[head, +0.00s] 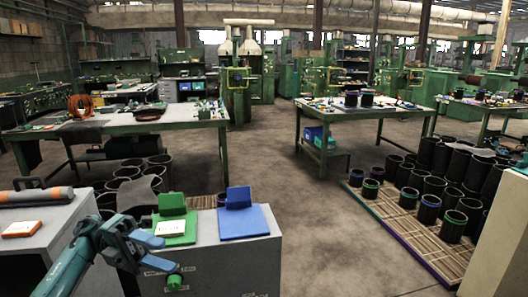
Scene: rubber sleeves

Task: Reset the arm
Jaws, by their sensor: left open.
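My left arm comes in from the lower left corner. My gripper is left of and below the green piece and overlaps the cabinet in the picture. My right gripper is not in view.
A grey box (50,235) at left carries a grey and orange roll (36,196) and an orange-white packet (21,229). Black cylinders (428,208) stand on a slatted pallet at right. Two worktables (105,128) (350,115) stand behind. The middle floor is clear.

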